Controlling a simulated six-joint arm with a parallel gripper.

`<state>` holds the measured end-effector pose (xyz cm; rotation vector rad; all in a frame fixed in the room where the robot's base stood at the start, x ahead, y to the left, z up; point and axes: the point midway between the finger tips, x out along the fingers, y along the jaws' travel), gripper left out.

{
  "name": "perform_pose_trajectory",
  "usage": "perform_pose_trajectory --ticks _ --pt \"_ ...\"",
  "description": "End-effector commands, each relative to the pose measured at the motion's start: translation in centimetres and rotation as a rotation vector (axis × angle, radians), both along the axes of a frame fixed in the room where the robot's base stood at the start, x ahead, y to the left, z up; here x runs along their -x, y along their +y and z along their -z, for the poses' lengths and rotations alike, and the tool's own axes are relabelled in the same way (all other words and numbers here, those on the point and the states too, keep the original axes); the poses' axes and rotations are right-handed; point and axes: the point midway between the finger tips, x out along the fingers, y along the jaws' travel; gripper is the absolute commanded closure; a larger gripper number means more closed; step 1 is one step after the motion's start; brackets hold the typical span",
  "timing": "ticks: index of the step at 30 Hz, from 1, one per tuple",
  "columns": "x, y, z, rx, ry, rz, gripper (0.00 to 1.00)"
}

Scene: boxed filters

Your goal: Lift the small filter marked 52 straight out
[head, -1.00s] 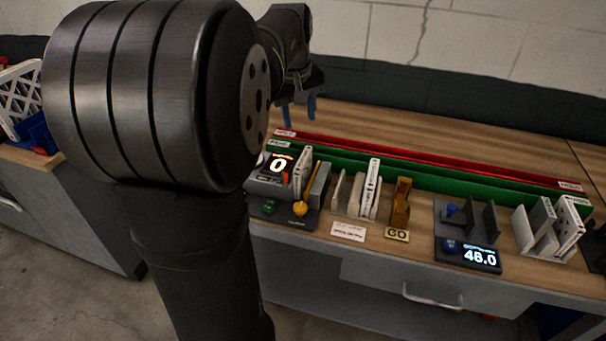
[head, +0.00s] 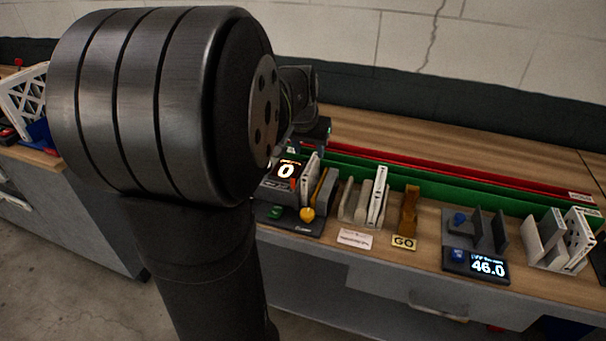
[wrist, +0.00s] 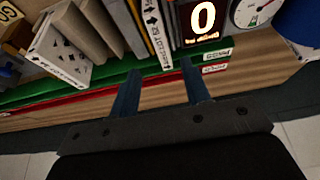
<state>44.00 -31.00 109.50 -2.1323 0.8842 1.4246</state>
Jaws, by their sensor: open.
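A thin white filter with dark print on its edge (head: 310,172) stands upright in the grey tester beside the display reading 0. In the wrist view this filter (wrist: 156,35) lies beyond and roughly between my blue fingertips. I cannot read a 52 on it. My gripper (wrist: 158,68) is open, its fingers apart and nothing between them. In the head view it is mostly hidden behind my arm, above the tester. A second white filter (head: 377,197) stands in a slotted rack, and it shows at the left of the wrist view (wrist: 58,60).
A green rail (head: 430,187) and a red rail (head: 450,174) run along the back of the bench. An orange-brown GO stand (head: 409,212), a scale display reading 46.0 (head: 486,266) and a rack with more white filters (head: 575,240) stand to the right. A round dial (wrist: 256,10) is near the tester.

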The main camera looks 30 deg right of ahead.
Motion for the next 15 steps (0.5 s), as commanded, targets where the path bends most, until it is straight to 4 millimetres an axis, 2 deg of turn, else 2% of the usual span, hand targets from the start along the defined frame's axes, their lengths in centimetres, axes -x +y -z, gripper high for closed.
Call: perform_pose_trajectory --ticks 3,11,15 --pt "-0.5 -0.6 2.0 -0.001 0.003 0.0 0.57" --pt "-1.1 -1.0 3.7 -0.002 0.002 -0.001 0.57" --pt "-1.6 -1.4 5.7 -0.003 0.004 -0.001 0.57"
